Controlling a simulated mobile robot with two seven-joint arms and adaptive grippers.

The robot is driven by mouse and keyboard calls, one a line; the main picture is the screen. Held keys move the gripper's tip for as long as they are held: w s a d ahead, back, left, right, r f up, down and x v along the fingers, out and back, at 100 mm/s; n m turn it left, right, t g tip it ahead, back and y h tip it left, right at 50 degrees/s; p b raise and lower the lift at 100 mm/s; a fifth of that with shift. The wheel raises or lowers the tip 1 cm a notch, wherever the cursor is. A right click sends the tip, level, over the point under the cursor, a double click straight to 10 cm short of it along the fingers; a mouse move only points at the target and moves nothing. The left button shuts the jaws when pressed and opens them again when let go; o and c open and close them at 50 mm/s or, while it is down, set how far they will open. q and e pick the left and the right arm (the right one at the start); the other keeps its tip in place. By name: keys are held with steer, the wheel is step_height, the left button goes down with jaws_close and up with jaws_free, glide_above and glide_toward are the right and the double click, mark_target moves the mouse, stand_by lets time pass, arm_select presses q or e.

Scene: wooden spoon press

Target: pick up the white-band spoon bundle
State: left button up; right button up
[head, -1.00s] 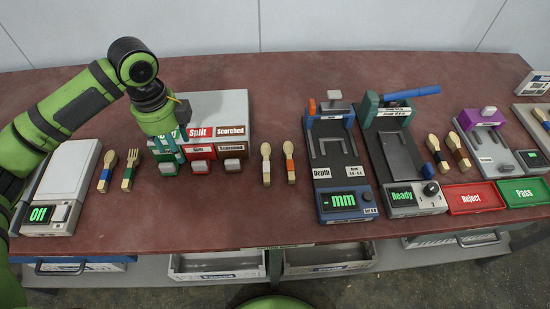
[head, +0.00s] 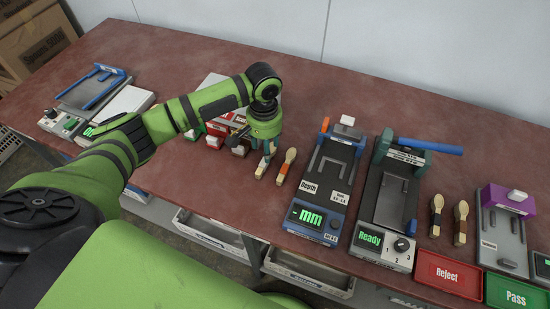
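The white-band spoon bundle (head: 260,171) lies on the red-brown table, left of a spoon bundle with an orange band (head: 285,166). My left gripper (head: 269,149) points down over the white-band bundle's upper part and hides its far end. The fingers are small and partly covered by the wrist, so I cannot tell whether they are apart or closed on the bundle. My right gripper is out of view.
The orange-band bundle lies close to the right of my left gripper. Red and brown label bins (head: 215,134) are close on the left. Two more bundles (head: 448,218) lie beyond the press.

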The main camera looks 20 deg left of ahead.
arm_select(q)
steer(key=shift+d+f+p, duration=0.1)
steer(key=shift+f+p, duration=0.55)
steer(key=shift+f, duration=2.45)
steer(key=c, duration=1)
